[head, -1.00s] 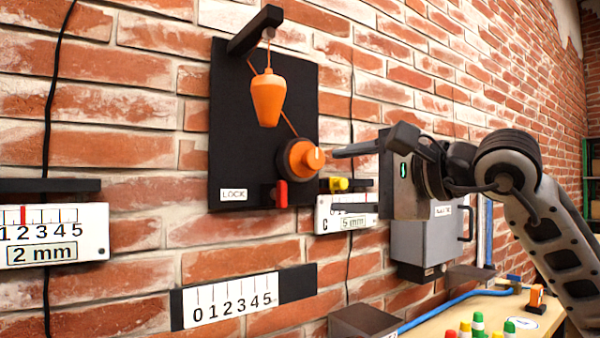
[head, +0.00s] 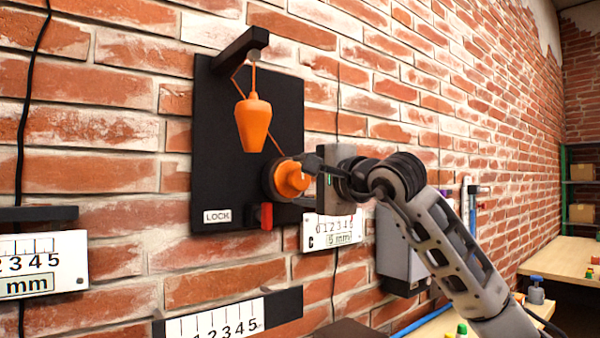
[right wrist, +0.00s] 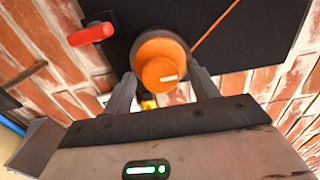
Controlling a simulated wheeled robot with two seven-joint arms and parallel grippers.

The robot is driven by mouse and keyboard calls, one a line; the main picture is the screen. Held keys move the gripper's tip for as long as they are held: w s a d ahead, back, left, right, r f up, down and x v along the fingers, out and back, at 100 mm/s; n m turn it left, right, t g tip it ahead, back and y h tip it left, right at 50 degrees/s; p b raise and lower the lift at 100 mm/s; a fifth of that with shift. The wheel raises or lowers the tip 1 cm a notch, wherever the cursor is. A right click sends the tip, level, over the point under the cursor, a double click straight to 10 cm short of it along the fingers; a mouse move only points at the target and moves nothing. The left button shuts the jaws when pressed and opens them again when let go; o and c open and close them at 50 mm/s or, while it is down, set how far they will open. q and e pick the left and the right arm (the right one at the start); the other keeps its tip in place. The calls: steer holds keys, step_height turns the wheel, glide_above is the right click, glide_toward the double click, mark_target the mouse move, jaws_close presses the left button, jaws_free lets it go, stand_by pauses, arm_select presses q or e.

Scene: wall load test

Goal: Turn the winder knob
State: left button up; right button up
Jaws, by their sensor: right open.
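The orange winder knob (head: 290,180) sits on a dark wall board (head: 225,165), with an orange cord running up from it. An orange tapered weight (head: 254,122) hangs above it from a black arm. A red lever (head: 266,215) is below the knob, beside a LOCK label (head: 217,216). My right gripper (head: 306,180) is open at the knob. In the right wrist view the knob (right wrist: 160,72) shows between the two spread fingers (right wrist: 162,84); I cannot tell whether they touch it. My left gripper is out of view.
A "5 mm" scale card (head: 335,232) and a grey box (head: 398,250) are on the wall to the right. A numbered scale (head: 215,320) is below the board. Wooden tables (head: 570,262) and a shelf stand at the far right.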

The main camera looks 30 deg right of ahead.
steer(key=shift+w, duration=0.75)
steer(key=c, duration=0.9)
